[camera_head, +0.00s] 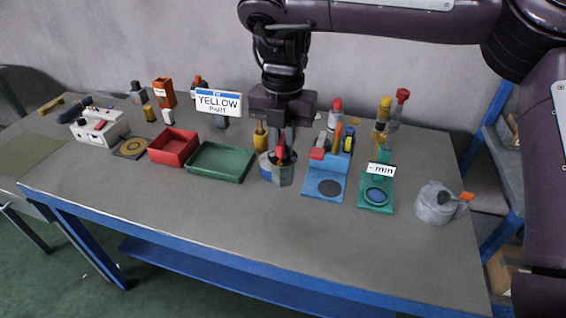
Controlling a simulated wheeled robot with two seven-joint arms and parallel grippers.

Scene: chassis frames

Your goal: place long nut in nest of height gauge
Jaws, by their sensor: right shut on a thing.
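My right gripper (282,153) comes down from above at the middle of the table, fingers pointing down. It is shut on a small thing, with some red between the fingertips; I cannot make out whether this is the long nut. The fingertips are over or at a grey-green container (284,176) with a blue and white part at its left. To the right stand a blue fixture (312,190) with a dark round pad and a green fixture (376,204) with a round ring and a small white sign. I cannot tell which is the height gauge. My left gripper is not in view.
A green tray (218,177) and a red tray (174,160) lie left of the gripper. A "YELLOW PART" sign (219,102) stands behind. Several bottles and tools line the back. A grey round pot (435,203) is at the right. The table's front strip is clear.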

